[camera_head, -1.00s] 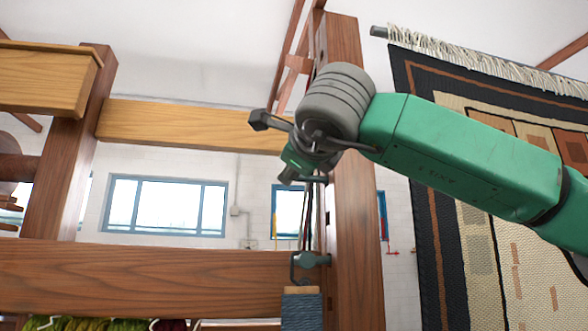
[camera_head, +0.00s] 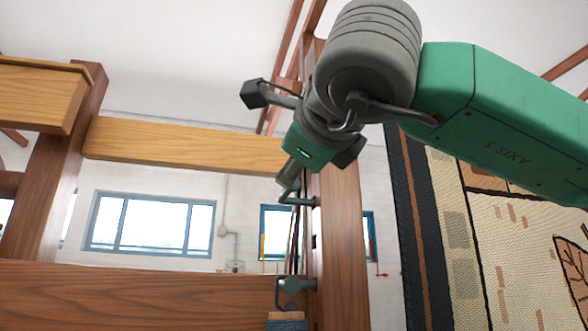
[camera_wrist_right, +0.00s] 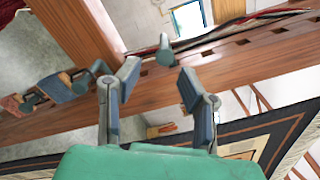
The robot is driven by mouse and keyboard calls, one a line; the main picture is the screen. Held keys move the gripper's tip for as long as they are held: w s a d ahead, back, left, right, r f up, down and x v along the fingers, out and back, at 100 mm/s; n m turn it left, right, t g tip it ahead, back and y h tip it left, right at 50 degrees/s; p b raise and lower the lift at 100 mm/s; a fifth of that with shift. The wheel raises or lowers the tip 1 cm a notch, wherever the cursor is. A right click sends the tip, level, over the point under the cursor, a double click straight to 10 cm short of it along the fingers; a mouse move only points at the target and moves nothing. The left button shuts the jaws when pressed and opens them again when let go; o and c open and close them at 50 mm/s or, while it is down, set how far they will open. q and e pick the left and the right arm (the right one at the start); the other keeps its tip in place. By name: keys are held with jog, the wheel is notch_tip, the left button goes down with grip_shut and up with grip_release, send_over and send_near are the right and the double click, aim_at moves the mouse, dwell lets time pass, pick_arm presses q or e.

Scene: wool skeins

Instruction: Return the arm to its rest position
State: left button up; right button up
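My right arm comes in from the right in the head view, with its gripper (camera_head: 290,176) in front of the wooden post. Its fingers are partly hidden there. In the right wrist view the right gripper (camera_wrist_right: 158,86) is open, its two blue-padded fingers apart and nothing held between them. A grey-green hook (camera_wrist_right: 165,48) on the beam shows beyond the gap. My left gripper is not in view.
The wooden post (camera_head: 342,240) with hooks stands close by; a lower hook (camera_head: 292,286) is above a blue-grey skein (camera_head: 287,324). A patterned woven rug (camera_head: 470,250) hangs at the right. A lower beam (camera_head: 130,295) crosses at the left.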

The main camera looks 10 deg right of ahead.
jog(key=shift+d, duration=0.45)
